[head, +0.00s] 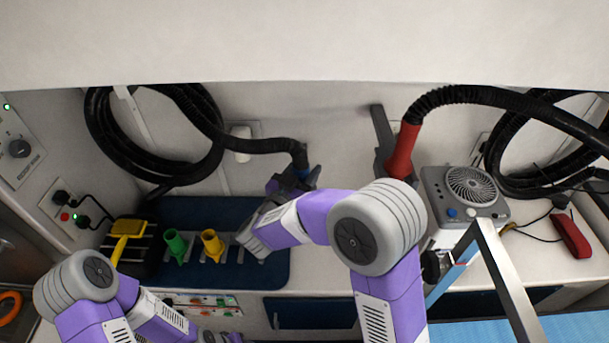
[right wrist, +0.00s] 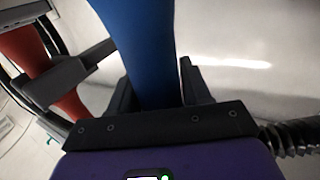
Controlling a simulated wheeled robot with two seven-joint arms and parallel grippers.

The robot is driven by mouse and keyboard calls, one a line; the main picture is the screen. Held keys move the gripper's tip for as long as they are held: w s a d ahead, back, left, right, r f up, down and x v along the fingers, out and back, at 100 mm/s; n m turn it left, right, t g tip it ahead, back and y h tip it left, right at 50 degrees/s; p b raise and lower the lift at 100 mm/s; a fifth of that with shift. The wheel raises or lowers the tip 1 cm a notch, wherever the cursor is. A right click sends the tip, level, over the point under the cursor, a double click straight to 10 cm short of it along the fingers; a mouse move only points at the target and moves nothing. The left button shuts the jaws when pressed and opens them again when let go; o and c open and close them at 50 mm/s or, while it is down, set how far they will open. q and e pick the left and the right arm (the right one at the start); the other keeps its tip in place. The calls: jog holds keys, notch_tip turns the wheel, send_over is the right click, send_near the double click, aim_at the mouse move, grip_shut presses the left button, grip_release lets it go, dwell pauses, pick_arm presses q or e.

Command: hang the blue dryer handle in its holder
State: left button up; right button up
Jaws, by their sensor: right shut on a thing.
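The blue dryer handle (right wrist: 145,50) is between the two dark fingers of my right gripper (right wrist: 155,95). In the head view the blue handle (head: 302,172) shows only in part, under the end of its black hose. My right gripper (head: 292,183) is shut on it, in front of the back wall. A grey holder (head: 381,128) on the wall to the right has a red dryer handle (head: 402,150) at it. This grey holder also shows at the left in the right wrist view (right wrist: 65,82). I cannot make out a separate empty holder.
A dark blue mat (head: 220,212) on the counter holds a green nozzle (head: 176,244) and a yellow nozzle (head: 212,244). A yellow brush (head: 127,230) lies at the left. A grey fan unit (head: 465,190) and a red clipper-like item (head: 571,236) are at the right.

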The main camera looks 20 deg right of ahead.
jog(key=shift+w+d+p, duration=0.15)
jog(key=shift+w+d, duration=0.15)
jog(key=shift+w, duration=0.55)
jog(key=shift+w+d+p, duration=0.15)
jog(key=shift+w+d, duration=0.1)
jog(key=shift+w, duration=0.6)
jog(key=shift+s+a+r, duration=0.1)
jog(key=shift+f, duration=0.25)
jog(key=shift+f+b, duration=0.3)
jog(key=shift+f, duration=0.15)
jog(key=o, duration=1.2)
jog(key=shift+o, duration=0.5)
jog(key=shift+f, duration=0.1)
